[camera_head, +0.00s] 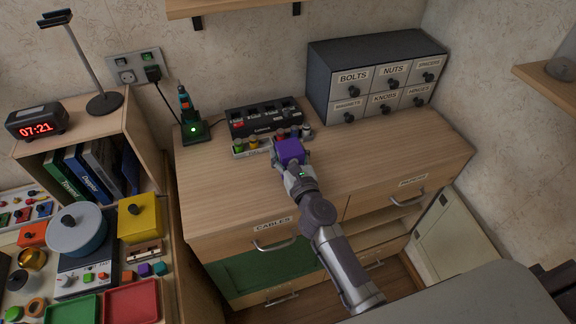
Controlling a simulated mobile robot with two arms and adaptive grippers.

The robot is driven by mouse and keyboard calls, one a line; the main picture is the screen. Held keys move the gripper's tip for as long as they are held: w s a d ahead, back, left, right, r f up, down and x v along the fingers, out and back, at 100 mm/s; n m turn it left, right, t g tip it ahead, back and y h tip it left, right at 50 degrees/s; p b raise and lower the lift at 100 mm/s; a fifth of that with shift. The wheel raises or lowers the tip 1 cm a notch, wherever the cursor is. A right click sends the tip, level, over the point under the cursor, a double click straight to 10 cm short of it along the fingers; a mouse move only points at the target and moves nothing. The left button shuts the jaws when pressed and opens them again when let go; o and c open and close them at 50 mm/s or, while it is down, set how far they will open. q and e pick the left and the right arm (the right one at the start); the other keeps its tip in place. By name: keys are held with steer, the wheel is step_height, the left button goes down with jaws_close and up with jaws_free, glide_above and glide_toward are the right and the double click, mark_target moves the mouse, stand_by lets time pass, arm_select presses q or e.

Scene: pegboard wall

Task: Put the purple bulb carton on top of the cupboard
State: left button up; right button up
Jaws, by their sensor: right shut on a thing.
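The purple carton (290,150) is in the jaws of my right gripper (289,165), over the wooden drawer cabinet (230,190) near its back middle. The gripper is shut on it. I cannot tell whether the carton touches the cabinet top. My right arm reaches in from the bottom of the view. At the left stands a wooden cupboard (140,125) with an open front and books inside; a clock and a lamp stand on its top. My left gripper is not in view.
A charger dock (263,118) and a row of small coloured items (253,143) stand just behind the carton. A labelled drawer box (375,78) fills the back right. A green-lit tool (190,115) stands at the back left. The cabinet top's front left and right are clear.

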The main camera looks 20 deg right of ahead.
mark_target(288, 163)
steer(key=shift+f+b, duration=1.65)
steer(key=shift+f, duration=0.3)
steer(key=shift+s, duration=0.1)
steer(key=shift+f, duration=0.15)
steer(key=o, duration=1.3)
steer(key=shift+r, duration=0.25)
steer(key=shift+s+d+b, duration=0.15)
steer(key=shift+s+b, duration=0.6)
steer(key=shift+s, duration=5.25)
